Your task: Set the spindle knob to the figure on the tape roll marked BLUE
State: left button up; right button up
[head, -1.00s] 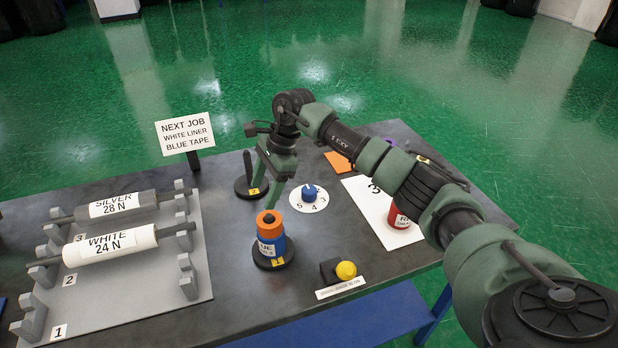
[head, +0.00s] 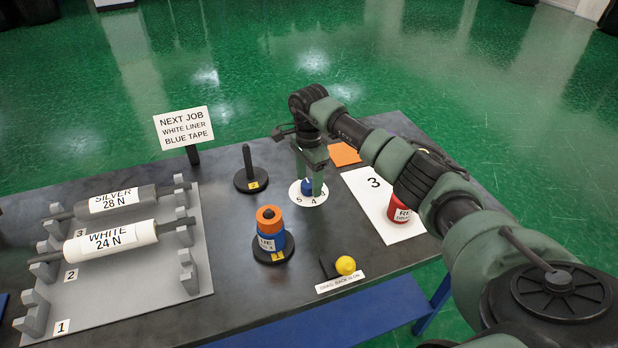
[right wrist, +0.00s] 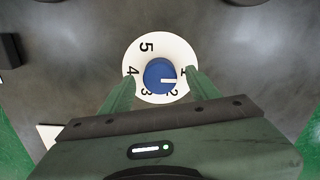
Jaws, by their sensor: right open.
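The spindle knob (head: 307,186) is blue and sits on a white numbered dial (head: 312,201). In the right wrist view the knob (right wrist: 158,72) has a white mark pointing right, toward the side with 1 and 2. My right gripper (right wrist: 161,80) is open, with its fingers on either side of the knob; contact cannot be told. In the head view the right gripper (head: 309,183) is low over the dial. The blue tape roll (head: 270,246) is under an orange roll (head: 269,219) on post 1. Its label shows "UE" and a small line perhaps ending in 3. My left gripper is not in view.
A rack (head: 205,275) on the left holds the silver (head: 145,194) and white (head: 150,232) liner rolls. An empty post (head: 247,160) stands behind.

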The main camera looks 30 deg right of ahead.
grip_shut()
